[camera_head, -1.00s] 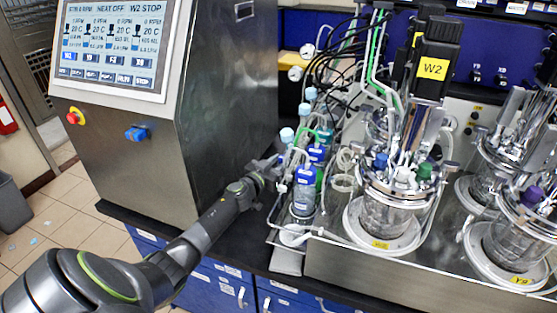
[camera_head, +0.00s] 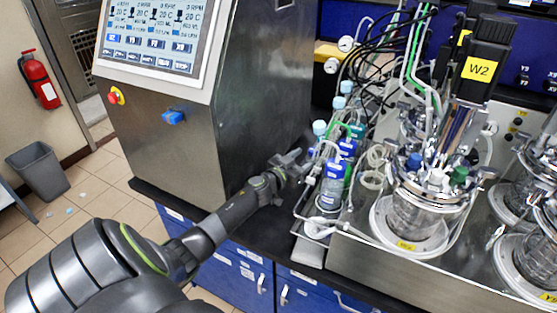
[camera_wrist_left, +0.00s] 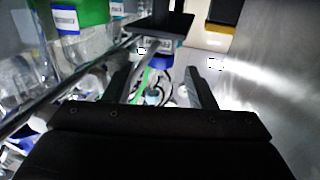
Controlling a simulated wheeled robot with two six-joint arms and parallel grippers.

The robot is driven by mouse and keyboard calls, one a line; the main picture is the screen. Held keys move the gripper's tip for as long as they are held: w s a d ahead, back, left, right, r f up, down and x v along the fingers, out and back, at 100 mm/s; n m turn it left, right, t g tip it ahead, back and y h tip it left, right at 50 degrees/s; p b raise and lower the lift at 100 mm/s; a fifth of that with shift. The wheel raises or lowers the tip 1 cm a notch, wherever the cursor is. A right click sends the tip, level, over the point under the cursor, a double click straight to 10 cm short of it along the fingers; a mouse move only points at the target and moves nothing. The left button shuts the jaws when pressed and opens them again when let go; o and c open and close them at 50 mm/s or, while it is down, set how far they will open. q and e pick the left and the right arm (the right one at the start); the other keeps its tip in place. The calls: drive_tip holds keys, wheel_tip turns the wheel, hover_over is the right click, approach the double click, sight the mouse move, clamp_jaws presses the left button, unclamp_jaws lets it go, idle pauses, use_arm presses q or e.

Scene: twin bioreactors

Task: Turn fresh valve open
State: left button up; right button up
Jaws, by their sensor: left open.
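My left gripper (camera_head: 294,161) is beside the left side of the bottle rack, near the blue- and green-capped bottles (camera_head: 335,180). In the left wrist view its two dark fingers stand apart, open (camera_wrist_left: 158,82), with nothing clearly held between them. Beyond them are a green tube (camera_wrist_left: 145,84) and pale tubing, blurred. A dark flat plate (camera_wrist_left: 160,24) lies ahead of the fingers. I cannot pick out the fresh valve with certainty in either view. My right gripper is not in view.
A steel control cabinet (camera_head: 250,120) with a screen stands close left of the gripper. Glass vessels, one under a motor labelled W2 (camera_head: 480,70), stand on the right. The dark bench top (camera_head: 240,225) is narrow here. A bin (camera_head: 40,170) stands on the floor.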

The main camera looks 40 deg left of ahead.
use_arm(q)
drive_tip(key=s+b, duration=0.6)
drive_tip(key=s, duration=0.8)
drive_tip(key=shift+s+a, duration=0.15)
drive_tip(key=shift+s, duration=0.1)
